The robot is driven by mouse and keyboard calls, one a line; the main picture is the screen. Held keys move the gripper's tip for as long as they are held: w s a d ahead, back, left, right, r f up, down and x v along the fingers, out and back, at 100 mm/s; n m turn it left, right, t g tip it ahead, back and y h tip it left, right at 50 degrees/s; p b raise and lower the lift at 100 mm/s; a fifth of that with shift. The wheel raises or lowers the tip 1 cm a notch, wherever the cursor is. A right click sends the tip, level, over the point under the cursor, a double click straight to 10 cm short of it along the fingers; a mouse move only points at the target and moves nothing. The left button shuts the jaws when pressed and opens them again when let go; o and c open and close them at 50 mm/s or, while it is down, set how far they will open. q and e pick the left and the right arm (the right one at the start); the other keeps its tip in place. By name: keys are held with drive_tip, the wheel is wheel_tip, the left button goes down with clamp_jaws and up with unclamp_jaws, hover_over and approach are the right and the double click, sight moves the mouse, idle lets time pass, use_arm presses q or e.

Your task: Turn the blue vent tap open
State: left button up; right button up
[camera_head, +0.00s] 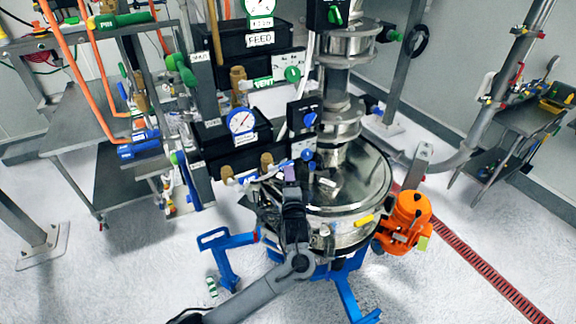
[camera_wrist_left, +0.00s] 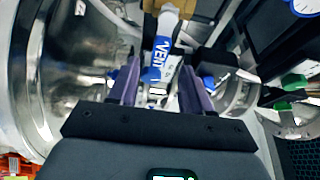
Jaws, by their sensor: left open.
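The blue vent tap (camera_wrist_left: 157,62) shows in the left wrist view as a blue handle with white "VENT" lettering. It sits ahead of my left gripper (camera_wrist_left: 160,84), between its two purple fingers. The fingers stand apart on either side, and I cannot tell whether either touches the tap. In the head view my left gripper (camera_head: 291,173) is beside the steel sifter vessel (camera_head: 352,183), at the left of its lid. The tap is hard to make out there, and the gripper hides part of that area. My right gripper is not in view.
Blue knobs (camera_head: 309,118) are on small panels beside the column. An orange motor (camera_head: 407,220) is at the vessel's right. Blue legs (camera_head: 228,245) stand below. The floor at the lower left is mostly clear.

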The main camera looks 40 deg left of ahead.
sight(281, 167)
use_arm(q)
drive_tip(key=shift+x, duration=3.4)
clamp_jaws()
